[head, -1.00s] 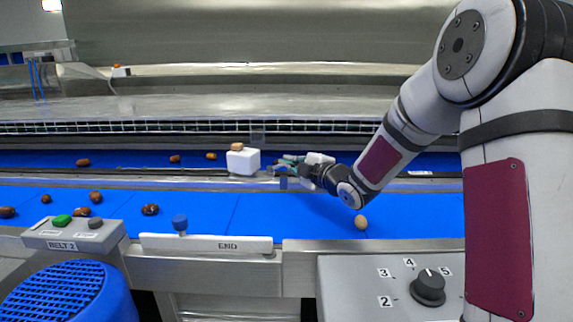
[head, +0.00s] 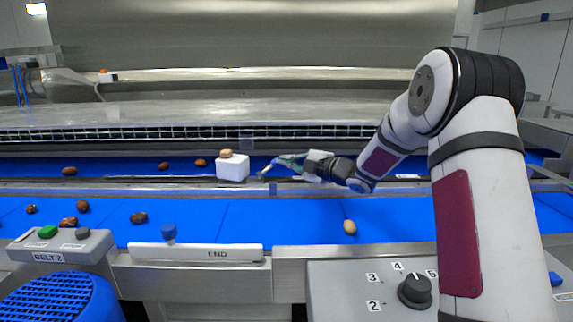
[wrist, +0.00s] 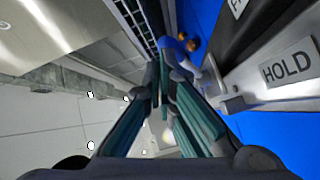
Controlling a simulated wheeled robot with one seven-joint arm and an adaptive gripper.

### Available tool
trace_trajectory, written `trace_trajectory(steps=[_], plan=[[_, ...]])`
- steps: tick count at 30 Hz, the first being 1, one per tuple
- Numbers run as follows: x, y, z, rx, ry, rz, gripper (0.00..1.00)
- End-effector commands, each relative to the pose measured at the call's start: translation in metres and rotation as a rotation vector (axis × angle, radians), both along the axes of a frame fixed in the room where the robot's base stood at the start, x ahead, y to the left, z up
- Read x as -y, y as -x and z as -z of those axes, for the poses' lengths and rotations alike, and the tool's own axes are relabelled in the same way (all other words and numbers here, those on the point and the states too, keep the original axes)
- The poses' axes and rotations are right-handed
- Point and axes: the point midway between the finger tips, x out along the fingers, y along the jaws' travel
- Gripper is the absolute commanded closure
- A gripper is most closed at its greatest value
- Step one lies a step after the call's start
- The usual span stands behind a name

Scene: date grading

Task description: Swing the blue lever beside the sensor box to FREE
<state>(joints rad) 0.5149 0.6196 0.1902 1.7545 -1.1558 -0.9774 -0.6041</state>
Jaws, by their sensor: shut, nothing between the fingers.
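The white sensor box (head: 232,168) stands on the rail between the two belts, with a brown date (head: 226,153) on top. My gripper (head: 266,172) is shut and empty, just right of the box. In the wrist view the teal fingers (wrist: 160,78) are together. A blue piece that looks like the lever (wrist: 173,46) shows just beyond the fingertips; whether they touch it I cannot tell. A HOLD plate (wrist: 288,67) is at right; another label (wrist: 238,6) is cut off at the top. The lever's exact angle is unclear.
Blue belts run across, with several dates on the left and one pale date (head: 349,227) on the near belt. In front are the END bar (head: 217,253) with a blue knob, the BELT 2 button box (head: 75,246) and a dial panel (head: 350,285).

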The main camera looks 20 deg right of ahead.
Motion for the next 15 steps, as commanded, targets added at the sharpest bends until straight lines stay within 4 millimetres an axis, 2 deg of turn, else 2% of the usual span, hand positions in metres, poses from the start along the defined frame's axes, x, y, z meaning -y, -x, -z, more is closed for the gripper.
trace_trajectory(steps=[15], plan=[[0.004, -0.015, 0.0, -0.001, -0.001, 0.001, 1.0]])
